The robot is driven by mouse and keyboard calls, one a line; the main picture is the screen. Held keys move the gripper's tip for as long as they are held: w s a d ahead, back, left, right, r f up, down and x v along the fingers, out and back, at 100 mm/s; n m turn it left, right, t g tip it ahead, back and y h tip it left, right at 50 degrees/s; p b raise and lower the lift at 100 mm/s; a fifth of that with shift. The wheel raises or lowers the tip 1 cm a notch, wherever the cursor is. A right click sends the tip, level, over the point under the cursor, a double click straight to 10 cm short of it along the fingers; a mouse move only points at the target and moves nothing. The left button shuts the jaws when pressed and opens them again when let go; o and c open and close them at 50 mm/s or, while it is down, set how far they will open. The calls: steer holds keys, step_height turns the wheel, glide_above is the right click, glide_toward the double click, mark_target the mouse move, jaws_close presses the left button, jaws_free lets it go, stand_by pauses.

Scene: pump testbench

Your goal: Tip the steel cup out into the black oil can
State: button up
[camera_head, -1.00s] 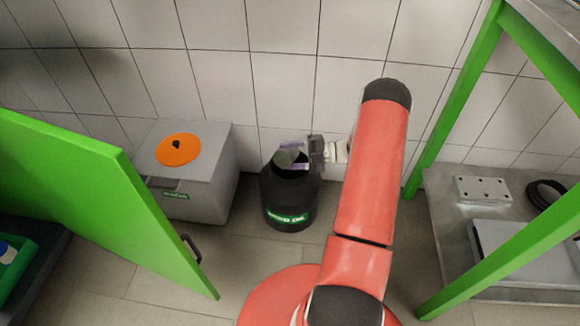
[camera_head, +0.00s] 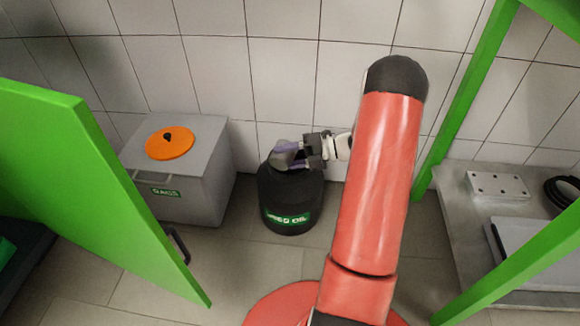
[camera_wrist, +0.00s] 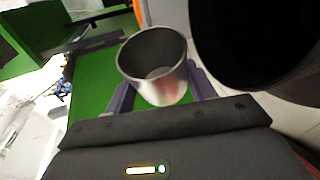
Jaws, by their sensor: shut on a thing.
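The black oil can (camera_head: 288,212) stands on the floor by the tiled wall, with a green label on its front. My gripper (camera_head: 292,155) is right over the can's top. It is shut on the steel cup (camera_wrist: 160,68), held between the two purple-grey fingers in the wrist view. The cup's open mouth faces the wrist camera's upper left, and its inside shows grey with no clear contents. In the wrist view the can's dark round opening (camera_wrist: 250,40) is to the right of the cup. In the head view the fingers mostly hide the cup, and its tilt is hard to judge.
A grey box (camera_head: 205,185) with an orange round lid (camera_head: 170,143) stands left of the can. A green panel with a handle (camera_head: 90,190) is at the left. A green frame (camera_head: 465,90) and a metal bench (camera_head: 460,225) are at the right.

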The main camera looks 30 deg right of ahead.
mark_target(288, 165)
steer(key=shift+s+a+r+n+h+p, duration=0.4)
steer(key=shift+s+a+r+n+p, duration=0.2)
steer(key=shift+p, duration=0.55)
steer(key=shift+s+a+f+n+h+b, duration=0.15)
steer(key=shift+a+f+n+h+b, duration=0.2)
steer(key=shift+f+n, duration=0.2)
steer(key=shift+r+n+t+h+p, duration=0.25)
steer(key=shift+r+n+t+p, duration=0.05)
steer(key=shift+r+n, duration=0.1)
steer(key=shift+s+n+h, duration=0.1)
steer(key=shift+n+h, duration=0.2)
steer(key=shift+n, duration=0.05)
steer(key=shift+f+n+t+b, duration=0.35)
steer(key=shift+f+b, duration=0.2)
steer(key=shift+b, duration=0.4)
steer(key=shift+s+a+f+n+t+h, duration=0.15)
steer(key=shift+a+n+t+h, duration=0.1)
steer(key=shift+n+h, duration=0.35)
steer(key=s+a+f+n+t+h, duration=0.2)
steer(key=s+a+f+n+h, duration=0.1)
steer(key=f+n, duration=0.2)
steer(key=shift+s+a+f+t, duration=0.15)
steer(key=shift+a+f+t, duration=0.2)
steer(key=shift+f, duration=0.9)
